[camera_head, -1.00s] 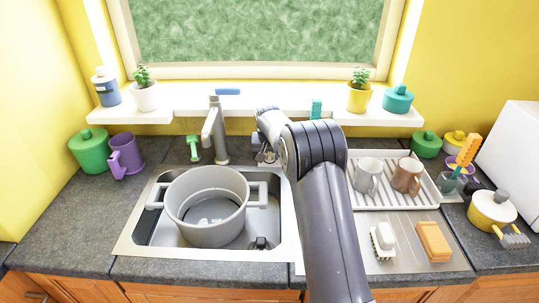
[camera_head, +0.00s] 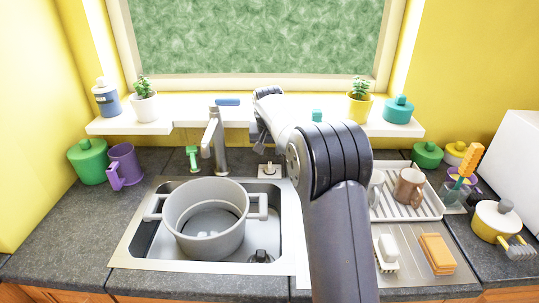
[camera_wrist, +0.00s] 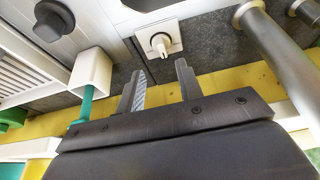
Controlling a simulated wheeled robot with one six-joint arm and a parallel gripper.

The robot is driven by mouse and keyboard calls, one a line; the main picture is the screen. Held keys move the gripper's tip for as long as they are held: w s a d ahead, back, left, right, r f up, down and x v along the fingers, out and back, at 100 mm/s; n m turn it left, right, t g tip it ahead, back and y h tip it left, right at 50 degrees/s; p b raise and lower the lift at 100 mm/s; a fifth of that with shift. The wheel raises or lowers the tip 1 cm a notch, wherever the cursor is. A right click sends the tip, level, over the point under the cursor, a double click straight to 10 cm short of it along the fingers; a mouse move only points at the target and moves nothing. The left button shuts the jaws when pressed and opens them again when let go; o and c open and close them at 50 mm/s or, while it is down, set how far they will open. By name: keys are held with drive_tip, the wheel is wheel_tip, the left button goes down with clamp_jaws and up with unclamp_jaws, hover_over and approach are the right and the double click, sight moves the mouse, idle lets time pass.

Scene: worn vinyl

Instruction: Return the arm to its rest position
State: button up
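My arm (camera_head: 336,215) rises from the bottom of the head view and reaches forward over the right part of the sink toward the window sill. My gripper (camera_head: 261,146) is beyond the elbow, above the back counter and just right of the faucet. In the wrist view my gripper (camera_wrist: 160,76) has its two dark fingers apart with nothing between them. A small white plate with a knob (camera_wrist: 158,43) lies beyond the fingertips, apart from them. The plate (camera_head: 269,171) also shows in the head view, on the counter behind the sink.
A grey pot (camera_head: 205,232) sits in the sink (camera_head: 138,235). The faucet (camera_head: 215,140) stands close to the left of my gripper. The sill (camera_head: 190,115) holds plants and bottles. A dish rack (camera_head: 425,207) with mugs is to the right of my arm.

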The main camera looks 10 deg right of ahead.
sight(270, 168)
idle(0.6)
drive_tip(key=p+x, duration=0.1)
drive_tip(key=x, duration=1)
drive_tip(key=shift+p, duration=0.35)
drive_tip(key=shift+d+r, duration=0.1)
drive_tip(key=shift+r, duration=0.05)
